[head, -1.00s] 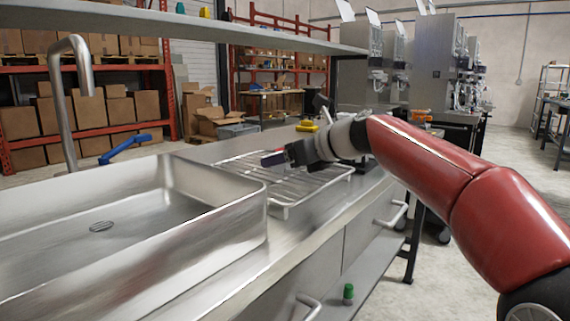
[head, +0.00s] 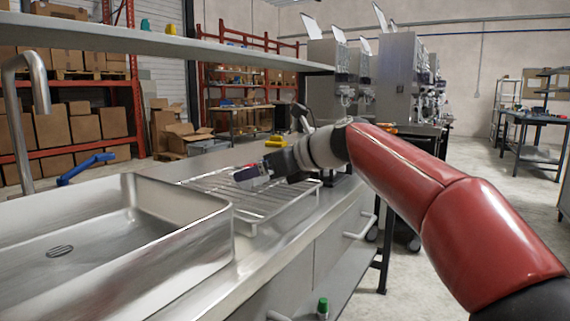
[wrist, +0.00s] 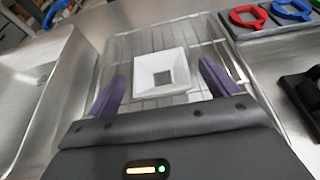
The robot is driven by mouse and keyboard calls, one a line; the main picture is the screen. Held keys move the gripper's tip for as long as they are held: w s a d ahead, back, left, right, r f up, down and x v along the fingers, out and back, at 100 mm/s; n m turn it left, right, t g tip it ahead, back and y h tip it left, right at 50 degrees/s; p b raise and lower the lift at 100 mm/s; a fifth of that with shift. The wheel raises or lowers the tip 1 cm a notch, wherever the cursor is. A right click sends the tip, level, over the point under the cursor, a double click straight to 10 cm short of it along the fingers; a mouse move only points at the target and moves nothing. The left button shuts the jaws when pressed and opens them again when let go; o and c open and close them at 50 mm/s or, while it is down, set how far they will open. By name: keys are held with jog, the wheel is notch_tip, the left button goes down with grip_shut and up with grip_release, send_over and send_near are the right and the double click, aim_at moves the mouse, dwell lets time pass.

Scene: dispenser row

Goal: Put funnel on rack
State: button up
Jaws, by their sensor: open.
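A white square funnel (wrist: 162,73) with an open middle is in the wrist view, on or just above the wire rack (wrist: 122,48); whether it touches the wires I cannot tell. My gripper (wrist: 163,76) is open, with one purple finger on each side of the funnel and gaps between. In the head view the rack (head: 240,222) stands on the steel counter, right of the sink. My gripper (head: 250,174) is over its far part there, and I cannot make out the funnel.
The steel sink (head: 190,235) adjoins the rack. A shelf (head: 200,46) runs above the counter.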

jog(key=v, duration=0.9)
jog(key=shift+b, duration=0.4)
